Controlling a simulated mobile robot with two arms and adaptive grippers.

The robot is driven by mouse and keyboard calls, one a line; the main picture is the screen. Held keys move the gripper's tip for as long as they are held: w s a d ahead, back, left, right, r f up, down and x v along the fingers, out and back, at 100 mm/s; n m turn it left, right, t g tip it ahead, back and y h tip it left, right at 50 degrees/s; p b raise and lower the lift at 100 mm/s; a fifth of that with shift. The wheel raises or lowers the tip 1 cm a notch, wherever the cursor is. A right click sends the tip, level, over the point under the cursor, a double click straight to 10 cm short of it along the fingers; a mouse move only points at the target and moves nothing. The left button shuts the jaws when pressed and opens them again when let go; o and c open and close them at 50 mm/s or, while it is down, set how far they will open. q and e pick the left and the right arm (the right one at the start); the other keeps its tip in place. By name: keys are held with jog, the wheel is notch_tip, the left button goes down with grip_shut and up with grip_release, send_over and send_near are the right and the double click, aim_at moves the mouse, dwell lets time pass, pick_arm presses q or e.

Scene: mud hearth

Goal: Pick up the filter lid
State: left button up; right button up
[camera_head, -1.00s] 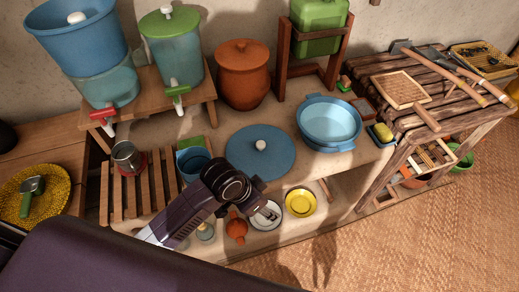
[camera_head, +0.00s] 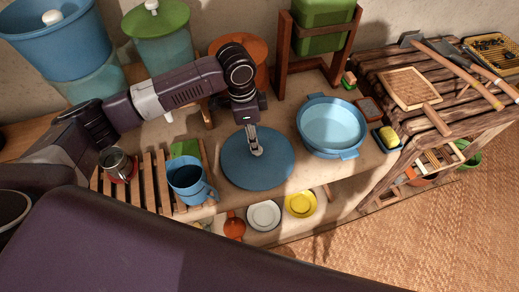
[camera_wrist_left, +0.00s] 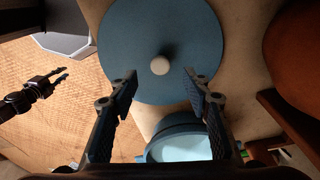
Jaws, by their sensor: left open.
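The filter lid (camera_head: 278,168) is a flat round blue disc lying on the bench top. It also fills the upper middle of the left wrist view (camera_wrist_left: 160,25), with its white knob (camera_wrist_left: 160,65) near its centre. My left gripper (camera_head: 256,150) points down over the middle of the lid and mostly hides the knob in the head view. Its fingers (camera_wrist_left: 160,76) are spread apart in the left wrist view, with the knob seen between them and nothing held. My right gripper (camera_wrist_left: 62,76) shows at the left of the wrist view, its two fingers apart and empty.
A light-blue basin (camera_head: 332,125) stands just right of the lid. An orange clay pot (camera_head: 262,58) is behind it. A blue mug (camera_head: 187,180) and slatted rack (camera_head: 150,185) are to the left. White and yellow plates (camera_head: 300,204) lie on the lower shelf in front.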

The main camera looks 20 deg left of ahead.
pick_arm(q)
jog(key=f, duration=0.4)
jog(key=f+p, duration=0.1)
jog(key=f, duration=0.1)
jog(key=shift+w+d+f, duration=0.15)
jog(key=shift+d+f, duration=0.15)
jog(key=shift+d, duration=0.1)
jog(key=shift+f, duration=0.4)
pick_arm(e)
jog(key=shift+s+r, duration=0.55)
pick_arm(q)
grip_shut()
pick_arm(e)
jog(key=shift+w, duration=0.1)
